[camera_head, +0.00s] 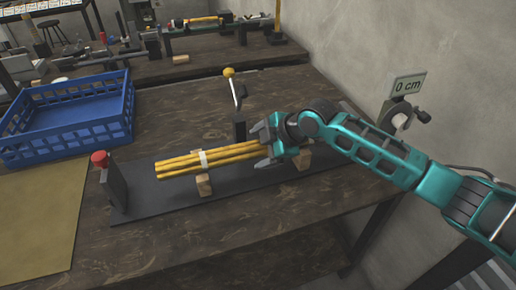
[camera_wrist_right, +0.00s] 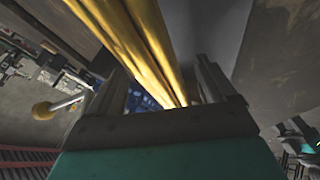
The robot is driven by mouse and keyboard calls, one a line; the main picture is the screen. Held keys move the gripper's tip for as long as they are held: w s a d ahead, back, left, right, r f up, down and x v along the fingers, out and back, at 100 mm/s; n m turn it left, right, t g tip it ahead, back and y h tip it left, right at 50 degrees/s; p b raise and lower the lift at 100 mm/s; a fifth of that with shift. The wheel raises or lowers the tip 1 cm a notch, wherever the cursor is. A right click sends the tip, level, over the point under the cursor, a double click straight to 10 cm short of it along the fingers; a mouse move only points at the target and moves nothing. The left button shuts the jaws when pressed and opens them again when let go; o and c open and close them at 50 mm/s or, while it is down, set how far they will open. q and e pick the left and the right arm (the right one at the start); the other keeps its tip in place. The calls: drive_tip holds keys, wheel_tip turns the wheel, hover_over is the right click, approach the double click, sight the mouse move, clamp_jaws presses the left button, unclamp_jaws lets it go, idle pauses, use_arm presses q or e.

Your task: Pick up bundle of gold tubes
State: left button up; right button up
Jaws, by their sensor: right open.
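The bundle of gold tubes (camera_head: 180,164) lies across small wooden blocks above a dark base plate, with a white band around it near its middle. My right gripper (camera_head: 263,147) is at the right part of the bundle, with its open fingers on either side of the tubes. In the right wrist view the gold tubes (camera_wrist_right: 140,45) run between the open fingers. I cannot tell whether the fingers touch them. My left gripper is not in view.
A wooden block (camera_head: 204,185) supports the bundle. A lever with a yellow knob (camera_head: 229,72) stands just behind it. A red button post (camera_head: 99,158) stands at the plate's left end. A blue crate (camera_head: 68,117) sits at back left.

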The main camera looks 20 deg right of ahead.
drive_tip(key=shift+c, duration=0.4)
clamp_jaws()
idle(0.4)
drive_tip(key=shift+a+r, duration=0.1)
